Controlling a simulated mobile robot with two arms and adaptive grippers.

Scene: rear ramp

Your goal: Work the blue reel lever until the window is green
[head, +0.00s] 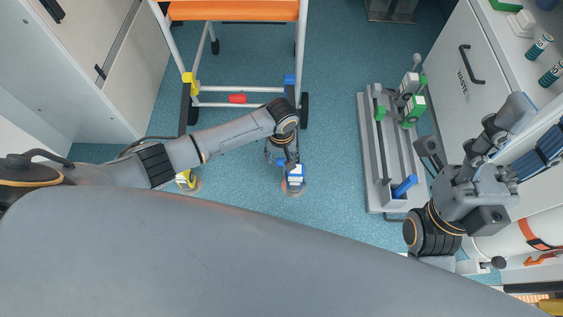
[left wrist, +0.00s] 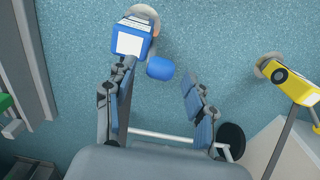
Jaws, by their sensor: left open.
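The blue reel (head: 296,180) stands on the floor below the wheeled frame, with a white face on top; it also shows at the top of the left wrist view (left wrist: 132,40). Its rounded blue lever end (left wrist: 160,68) sticks out beside it. My left gripper (left wrist: 160,72) is open, its two blue-padded fingers either side of the lever end in that picture. I cannot tell whether they touch it. In the head view my left gripper (head: 283,156) hangs over the reel and partly hides it. No green shows on the reel. My right gripper (head: 490,145) is at the right by the cabinet.
A yellow reel (head: 187,181) stands to the left, partly behind my left arm. The wheeled frame with an orange seat (head: 232,11) is behind. A grey rack (head: 371,150) with green and blue handles lies at right, beside a waste cabinet (head: 455,105). Floor between is clear.

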